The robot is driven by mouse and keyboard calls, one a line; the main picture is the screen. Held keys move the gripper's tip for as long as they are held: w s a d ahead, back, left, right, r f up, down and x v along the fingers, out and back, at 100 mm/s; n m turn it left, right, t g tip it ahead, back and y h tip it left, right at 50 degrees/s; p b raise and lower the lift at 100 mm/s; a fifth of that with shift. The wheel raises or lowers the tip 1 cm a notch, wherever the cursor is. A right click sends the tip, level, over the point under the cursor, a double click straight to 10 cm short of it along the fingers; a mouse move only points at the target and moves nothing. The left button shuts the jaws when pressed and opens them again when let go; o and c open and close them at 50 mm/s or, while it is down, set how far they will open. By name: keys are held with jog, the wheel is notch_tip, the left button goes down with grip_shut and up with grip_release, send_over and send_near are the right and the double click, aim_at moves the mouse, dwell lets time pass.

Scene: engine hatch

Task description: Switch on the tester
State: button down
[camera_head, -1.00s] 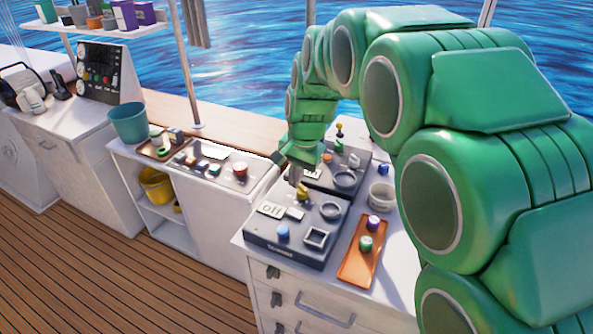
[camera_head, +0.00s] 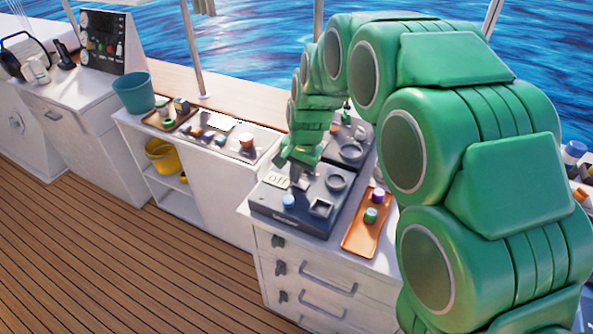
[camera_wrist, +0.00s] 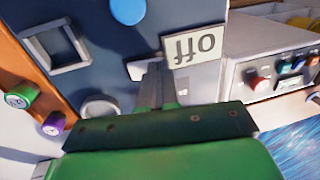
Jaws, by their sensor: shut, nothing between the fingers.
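The tester (camera_head: 262,207) is a dark grey box on the white drawer cabinet. Its pale label (camera_head: 277,180) reads "off". The label shows upside down in the wrist view (camera_wrist: 195,47). A blue round knob (camera_head: 289,202) is near the tester's front edge and also shows in the wrist view (camera_wrist: 128,10). My gripper (camera_head: 298,184) is shut and empty, pointing down at the tester beside the label. In the wrist view my fingers (camera_wrist: 155,75) overlap a small light plate (camera_wrist: 136,70) next to the label. I cannot tell whether they touch it. No yellow switch shows now.
The tester also has a square frame (camera_head: 321,208) and a round ring (camera_head: 337,184). An orange tray (camera_head: 362,238) with a green and a purple knob lies to its right. A second dark panel (camera_head: 350,163) stands behind. The deck floor at left is clear.

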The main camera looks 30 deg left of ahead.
jog(key=shift+f, duration=0.1)
jog(key=shift+w+f+h, duration=0.1)
jog(key=shift+f+h, duration=0.05)
jog(key=shift+h, duration=0.15)
jog(key=shift+d, duration=0.1)
jog(key=shift+d+r, duration=0.3)
jog(key=shift+d, duration=0.3)
jog(key=shift+r, duration=0.1)
notch_tip(320, 180, up, 14)
jog(key=a, duration=0.2)
dwell(0.7)
dwell(0.4)
